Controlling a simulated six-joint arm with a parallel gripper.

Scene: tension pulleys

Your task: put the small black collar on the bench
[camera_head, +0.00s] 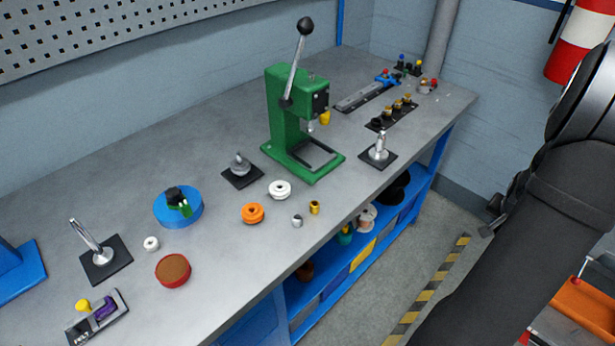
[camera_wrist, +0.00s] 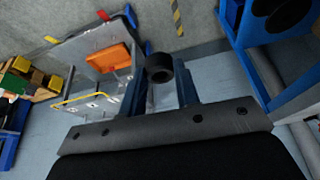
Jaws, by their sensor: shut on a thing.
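The small black collar (camera_wrist: 158,61) is a short dark ring with a hole through it. It sits between the two fingertips of my gripper (camera_wrist: 161,84), which is shut on it, in the wrist view. Floor and other furniture show beyond the collar there, with no bench top under it. The bench (camera_head: 95,195) is a long grey top on a blue frame in the head view.
A green lever press (camera_head: 283,115) stands mid-bench. Posts on black plates, an orange wheel (camera_head: 252,213), a white wheel (camera_head: 280,189), a blue round stand (camera_head: 178,207) and a red round pad (camera_head: 173,270) are spread around.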

